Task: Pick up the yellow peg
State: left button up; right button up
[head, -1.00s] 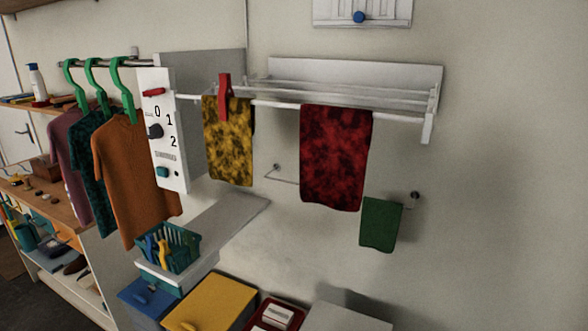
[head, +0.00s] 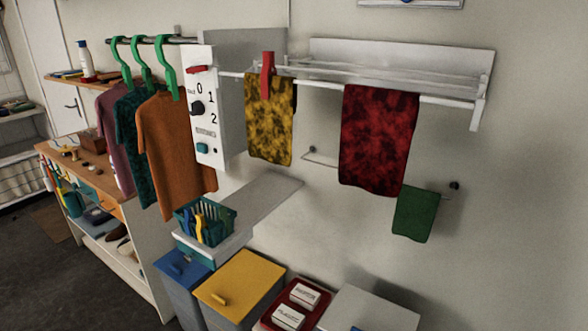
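A yellow peg (head: 199,223) stands in a small teal basket (head: 216,234), partly hidden by the basket's wall. Other pegs, at least one of them blue, stand close beside it; they are too small to tell apart clearly. The basket rests on the front end of a white shelf (head: 262,201), below the orange shirt. Neither of my grippers is in view.
A red peg (head: 268,77) clips a yellow patterned cloth (head: 270,120) to the rack's rail. A red cloth (head: 377,140) hangs to its right. Shirts on green hangers, including an orange shirt (head: 170,150), hang left of the basket. A yellow-lidded bin (head: 245,280) stands below.

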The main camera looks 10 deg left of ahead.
aim_at(201, 223)
jog(key=j+z, duration=0.2)
jog(key=j, duration=0.55)
jog(key=j+z, duration=0.2)
jog(key=j, duration=0.55)
jog(key=k+j+z, duration=0.2)
jog(key=j, duration=0.5)
